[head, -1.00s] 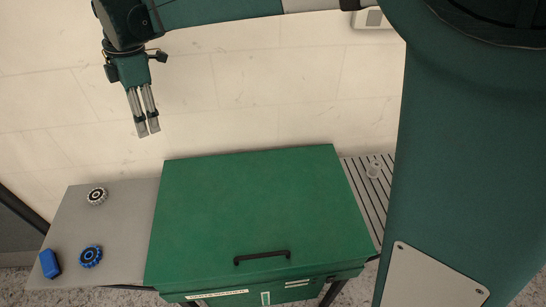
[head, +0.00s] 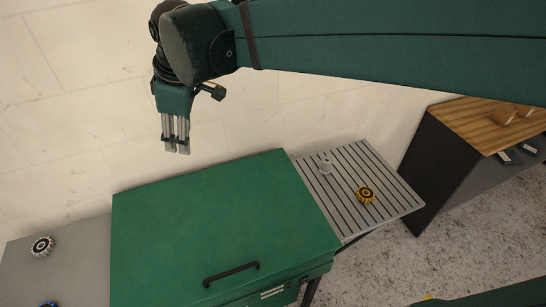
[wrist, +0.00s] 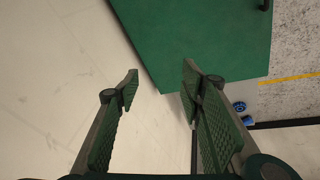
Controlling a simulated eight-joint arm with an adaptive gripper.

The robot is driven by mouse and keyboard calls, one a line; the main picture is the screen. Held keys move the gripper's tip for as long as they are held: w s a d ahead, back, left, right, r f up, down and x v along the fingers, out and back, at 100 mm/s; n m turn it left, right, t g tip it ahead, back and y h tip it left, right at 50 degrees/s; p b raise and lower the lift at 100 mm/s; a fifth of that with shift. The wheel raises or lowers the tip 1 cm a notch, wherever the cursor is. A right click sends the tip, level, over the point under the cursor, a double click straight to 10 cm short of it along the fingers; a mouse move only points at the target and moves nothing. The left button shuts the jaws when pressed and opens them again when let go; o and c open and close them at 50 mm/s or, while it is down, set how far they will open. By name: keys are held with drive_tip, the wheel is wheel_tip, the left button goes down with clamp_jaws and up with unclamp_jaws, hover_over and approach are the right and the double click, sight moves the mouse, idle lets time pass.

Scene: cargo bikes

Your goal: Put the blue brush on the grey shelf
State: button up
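Two blue things show in the wrist view beyond my right finger: a small round one (wrist: 239,106) and another beside it (wrist: 247,120). They are too small there to tell which is the brush. In the head view only a sliver of a blue thing (head: 48,304) shows at the bottom edge, on the plain grey side shelf (head: 75,262). A slatted grey shelf (head: 385,180) is on the right side of the green box. My gripper (head: 177,151) is above the floor behind the box. It is open and empty in the wrist view (wrist: 160,88).
The green box (head: 215,225) with a black handle stands between the two shelves. A silver cog (head: 42,246) is on the left shelf. A gold cog (head: 366,195) and a small pale piece (head: 325,164) are on the slatted shelf. A wood-topped cabinet (head: 480,125) stands at right.

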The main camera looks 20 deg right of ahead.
drive_tip(key=s+d+f+m+t+h, duration=0.1)
drive_tip(key=s+d+f+m, duration=0.3)
drive_tip(key=d, duration=0.7)
drive_tip(key=s+d+f+m+t, duration=0.3)
drive_tip(key=s+d+f+m, duration=0.2)
drive_tip(key=s+d+m, duration=0.4)
drive_tip(key=s+d, duration=0.2)
drive_tip(key=shift+s+h, duration=0.35)
drive_tip(key=shift+h, duration=0.05)
drive_tip(key=shift+d+f, duration=0.1)
